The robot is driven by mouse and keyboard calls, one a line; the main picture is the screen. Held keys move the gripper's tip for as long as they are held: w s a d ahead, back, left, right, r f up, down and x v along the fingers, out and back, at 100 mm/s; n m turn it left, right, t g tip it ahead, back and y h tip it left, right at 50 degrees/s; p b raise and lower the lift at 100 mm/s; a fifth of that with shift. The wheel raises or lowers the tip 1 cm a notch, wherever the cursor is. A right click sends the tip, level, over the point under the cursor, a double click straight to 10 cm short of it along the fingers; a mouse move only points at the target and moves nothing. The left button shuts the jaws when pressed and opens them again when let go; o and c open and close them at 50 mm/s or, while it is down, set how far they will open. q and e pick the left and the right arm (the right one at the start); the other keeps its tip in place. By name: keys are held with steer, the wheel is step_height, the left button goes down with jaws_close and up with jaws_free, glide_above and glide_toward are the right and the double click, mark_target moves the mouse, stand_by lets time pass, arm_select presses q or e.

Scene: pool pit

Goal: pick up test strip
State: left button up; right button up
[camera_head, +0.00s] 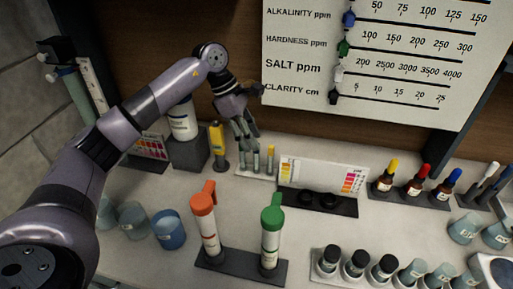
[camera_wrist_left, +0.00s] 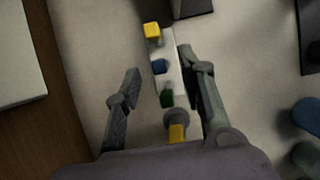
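A small white rack (camera_head: 257,174) holds three thin upright sticks, which look like test strips; one with a yellow top (camera_head: 270,158) stands at its right end. In the left wrist view the rack (camera_wrist_left: 172,88) shows yellow (camera_wrist_left: 152,30), blue (camera_wrist_left: 160,66) and green (camera_wrist_left: 167,98) tops. My left gripper (camera_head: 246,142) is above the rack, pointing down, and its fingers partly cover the left and middle sticks. In the left wrist view its fingers (camera_wrist_left: 160,88) are spread wide on either side of the rack, with nothing held. My right gripper is not in view.
A yellow device (camera_head: 217,140) in a round grey holder stands just left of the rack. A white colour-chart panel (camera_head: 318,173) on a dark base stands close on the right. Orange (camera_head: 205,222) and green-capped (camera_head: 271,235) tubes stand in front. The wall board (camera_head: 395,60) is behind.

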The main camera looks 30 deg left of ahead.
arm_select(q)
steer(key=shift+x, duration=1.05)
steer(key=c, duration=0.8)
